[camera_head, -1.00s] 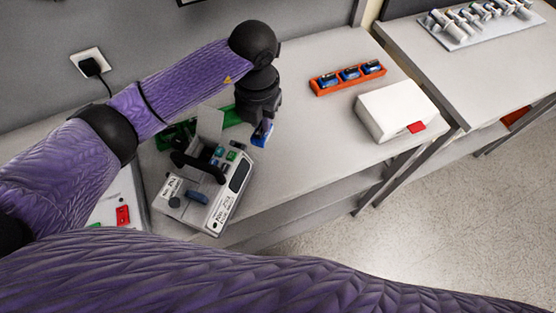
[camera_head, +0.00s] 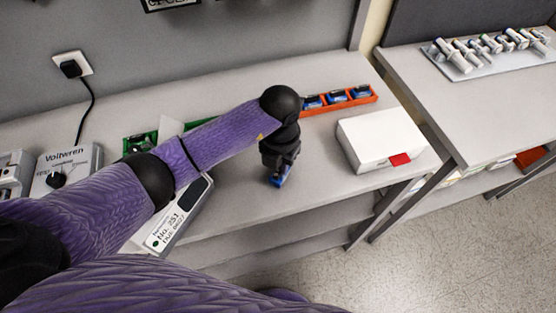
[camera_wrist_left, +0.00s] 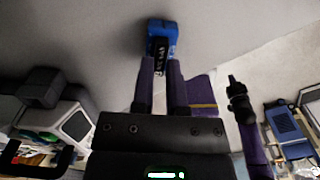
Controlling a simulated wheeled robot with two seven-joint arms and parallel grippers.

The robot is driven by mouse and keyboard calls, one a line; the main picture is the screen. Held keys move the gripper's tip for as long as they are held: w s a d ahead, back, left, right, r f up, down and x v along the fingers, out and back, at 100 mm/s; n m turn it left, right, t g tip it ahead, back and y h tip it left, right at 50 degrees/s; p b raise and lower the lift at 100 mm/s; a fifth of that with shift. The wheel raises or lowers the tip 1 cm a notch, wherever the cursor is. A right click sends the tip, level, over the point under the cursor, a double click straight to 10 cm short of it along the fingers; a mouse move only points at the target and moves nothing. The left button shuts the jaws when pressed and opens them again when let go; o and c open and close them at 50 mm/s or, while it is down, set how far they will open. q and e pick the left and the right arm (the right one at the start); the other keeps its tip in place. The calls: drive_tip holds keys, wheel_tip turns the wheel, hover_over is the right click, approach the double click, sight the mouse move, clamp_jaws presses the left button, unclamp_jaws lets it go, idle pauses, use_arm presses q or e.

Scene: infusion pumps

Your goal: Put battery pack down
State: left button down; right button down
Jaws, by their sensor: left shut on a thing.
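My left gripper (camera_head: 279,164) is shut on a blue battery pack (camera_head: 281,179) and points down over the table (camera_head: 320,160). The battery pack also shows in the left wrist view (camera_wrist_left: 162,36), its lower end between the fingertips. I cannot tell whether it touches the tabletop or hangs just above it. My right gripper (camera_wrist_left: 238,88) shows in the left wrist view as a small dark shape on a purple arm; its jaws are too small to read.
An orange tray (camera_head: 325,108) with blue packs stands at the back. A white box (camera_head: 382,140) with a red tab is to the right. A pump (camera_head: 180,216) lies partly behind my left arm. Another unit (camera_head: 66,162) stands farther left. Tabletop around the gripper is clear.

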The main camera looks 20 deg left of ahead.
use_arm(q)
drive_tip(key=c, duration=1.1)
unclamp_jaws()
drive_tip(key=shift+f, duration=0.1)
drive_tip(key=o, duration=0.4)
drive_tip(key=shift+o, duration=0.2)
wheel_tip(320, 180, up, 12)
drive_tip(key=p, duration=0.2)
drive_tip(key=shift+r, duration=0.2)
